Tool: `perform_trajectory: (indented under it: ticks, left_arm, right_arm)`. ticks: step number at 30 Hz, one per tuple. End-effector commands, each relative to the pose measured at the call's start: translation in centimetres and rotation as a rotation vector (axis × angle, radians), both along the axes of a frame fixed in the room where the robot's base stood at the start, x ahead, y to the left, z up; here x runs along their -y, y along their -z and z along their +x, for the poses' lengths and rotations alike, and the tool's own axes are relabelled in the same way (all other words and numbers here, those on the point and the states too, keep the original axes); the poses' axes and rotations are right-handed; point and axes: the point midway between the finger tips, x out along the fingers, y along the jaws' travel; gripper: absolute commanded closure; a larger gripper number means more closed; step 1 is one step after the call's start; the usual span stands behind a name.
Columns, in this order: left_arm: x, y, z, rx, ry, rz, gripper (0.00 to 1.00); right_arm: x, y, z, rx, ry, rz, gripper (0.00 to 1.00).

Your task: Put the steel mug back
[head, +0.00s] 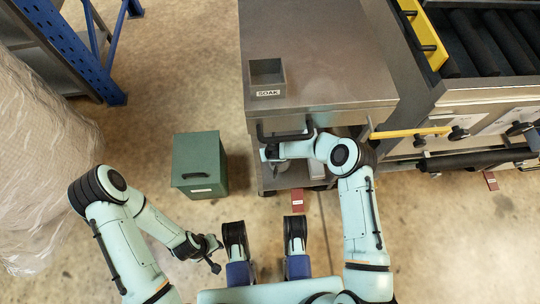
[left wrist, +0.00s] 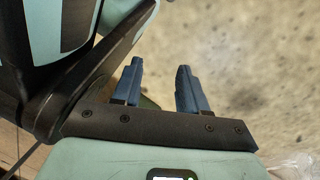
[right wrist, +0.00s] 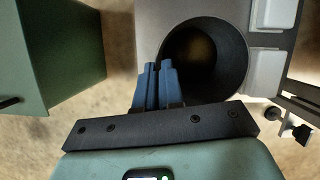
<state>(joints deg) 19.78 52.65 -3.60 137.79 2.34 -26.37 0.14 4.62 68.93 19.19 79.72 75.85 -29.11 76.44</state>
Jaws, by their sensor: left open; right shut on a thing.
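The steel mug (right wrist: 208,60) shows in the right wrist view as a round, dark opening seen from above, with a deep shaded inside. My right gripper (right wrist: 158,68) has its blue fingers close together at the mug's near left rim, shut on it. In the head view the right gripper (head: 270,152) is at the front edge of the steel table, below its handle bar; the mug is mostly hidden there. My left gripper (head: 214,250) is low on the left over bare floor. In the left wrist view its fingers (left wrist: 160,85) are apart and empty.
A grey SOAK bin (head: 267,92) stands on the steel table (head: 330,75). A green lidded box (head: 200,165) stands on the floor left of the table; it is also near the right gripper (right wrist: 60,50). A roller conveyor (head: 490,45) is at the right. Pale shapes (right wrist: 270,68) lie beside the mug.

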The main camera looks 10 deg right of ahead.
Motion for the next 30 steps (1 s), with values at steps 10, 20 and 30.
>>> perform_trajectory:
  ticks: [10, 20, 30]
  left_arm:
    - [-0.3, 1.4, -2.4, -0.08, -0.009, -0.005, 0.57]
    - [-0.5, 1.8, -3.8, -0.125, -0.013, -0.008, 0.57]
    - [-0.4, 1.8, -3.7, -0.123, -0.013, -0.008, 0.57]
  right_arm:
    - [-0.2, 2.0, 0.8, 0.0, 0.0, 0.002, 1.0]
    - [-0.2, 3.4, 0.8, 0.001, 0.0, 0.002, 1.0]
    - [-0.1, 3.7, 0.7, -0.001, 0.0, 0.002, 0.67]
